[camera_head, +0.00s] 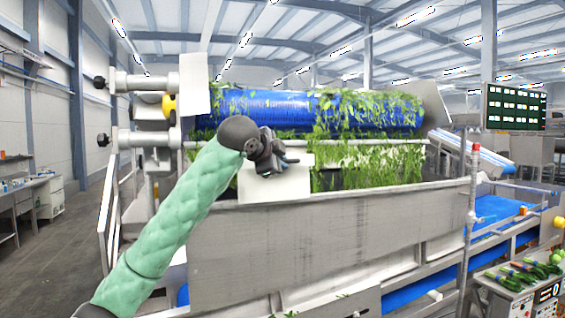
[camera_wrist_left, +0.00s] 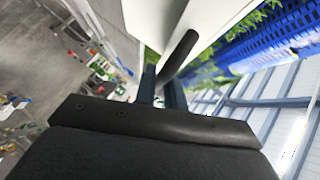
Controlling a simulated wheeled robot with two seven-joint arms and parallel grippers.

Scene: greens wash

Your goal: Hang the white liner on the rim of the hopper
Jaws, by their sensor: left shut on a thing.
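The white liner (camera_head: 262,190) shows in the head view as a pale flat panel at the near side of the hopper (camera_head: 320,245), a long grey metal trough. Its lower edge lies close to the hopper's rim; I cannot tell whether they touch. My left gripper (camera_head: 287,161) is in front of the liner's upper part and hides some of it. In the left wrist view the gripper's fingers (camera_wrist_left: 163,88) are shut around a dark rod (camera_wrist_left: 179,57) that runs up to the white liner (camera_wrist_left: 205,22). My right gripper is not in view.
A blue drum (camera_head: 290,108) with leafy greens (camera_head: 370,165) lies behind the rim. A blue conveyor (camera_head: 425,288) runs at the right. A table with vegetables (camera_head: 530,270) and a control box stands at the lower right. Open floor (camera_head: 60,260) lies at the left.

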